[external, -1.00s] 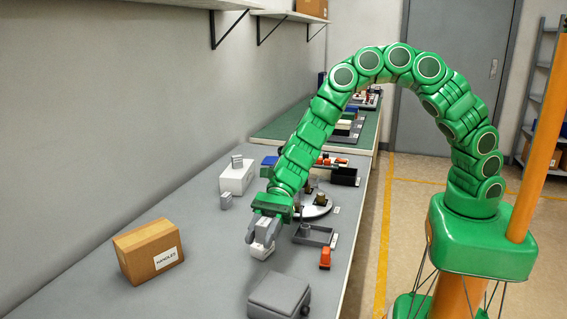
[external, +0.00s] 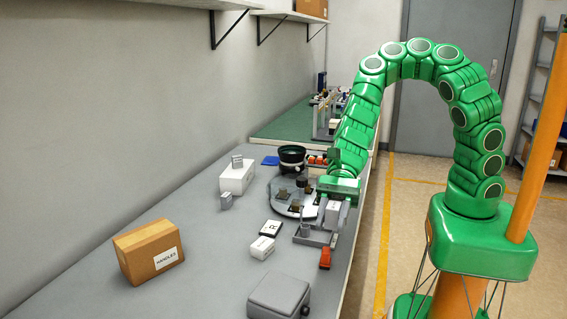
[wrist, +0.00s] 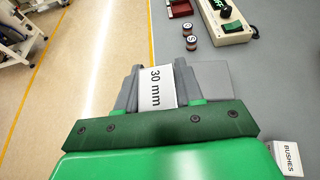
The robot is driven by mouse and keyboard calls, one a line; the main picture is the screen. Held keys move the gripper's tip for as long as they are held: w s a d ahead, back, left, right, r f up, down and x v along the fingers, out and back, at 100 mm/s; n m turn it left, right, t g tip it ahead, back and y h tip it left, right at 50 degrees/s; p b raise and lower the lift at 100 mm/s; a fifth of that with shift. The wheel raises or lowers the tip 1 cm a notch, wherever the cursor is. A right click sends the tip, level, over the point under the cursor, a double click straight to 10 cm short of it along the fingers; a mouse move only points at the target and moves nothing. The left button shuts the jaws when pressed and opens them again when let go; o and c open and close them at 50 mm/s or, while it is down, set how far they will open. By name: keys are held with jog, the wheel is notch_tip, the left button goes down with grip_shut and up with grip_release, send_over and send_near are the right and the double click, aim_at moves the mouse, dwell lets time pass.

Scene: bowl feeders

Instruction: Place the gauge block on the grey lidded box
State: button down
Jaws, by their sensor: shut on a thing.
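The gauge block is white with "30 mm" printed on it. My gripper (wrist: 158,88) is shut on the gauge block (wrist: 157,87), with a grey finger on each side in the wrist view. In the external view my gripper (external: 333,216) holds the gauge block (external: 333,211) near the bench's right edge, over or close to the shallow grey tray (external: 312,238). Whether the block touches anything below is unclear. The grey lidded box (external: 279,295) sits at the near end of the bench, its lid shut and its top bare, apart from my gripper.
Small white labelled boxes (external: 262,247) stand left of the tray, with an orange-red item (external: 325,258) in front of it. A cardboard box (external: 148,250) stands at left. A round plate (external: 284,203), a dark bowl (external: 292,155) and a white box (external: 237,177) are farther back.

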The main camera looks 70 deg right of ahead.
jog(key=shift+s+a+r, duration=0.1)
jog(key=shift+s+r, duration=0.2)
jog(key=shift+s, duration=0.3)
jog(key=w+a+f, duration=0.4)
jog(key=w+a, duration=0.2)
send_over(279, 295)
jog(key=s+d, duration=0.1)
notch_tip(279, 295, down, 4)
jog(key=shift+s, duration=0.15)
jog(key=shift+w+a+f, duration=0.35)
jog(key=shift+w+f, duration=0.1)
jog(key=shift+f, duration=0.1)
jog(key=shift+w+a+f, duration=0.2)
jog(key=shift+a+f, duration=0.05)
jog(key=shift+f, duration=1.65)
jog(key=shift+f, duration=0.1)
jog(key=c, duration=0.7)
grip_release()
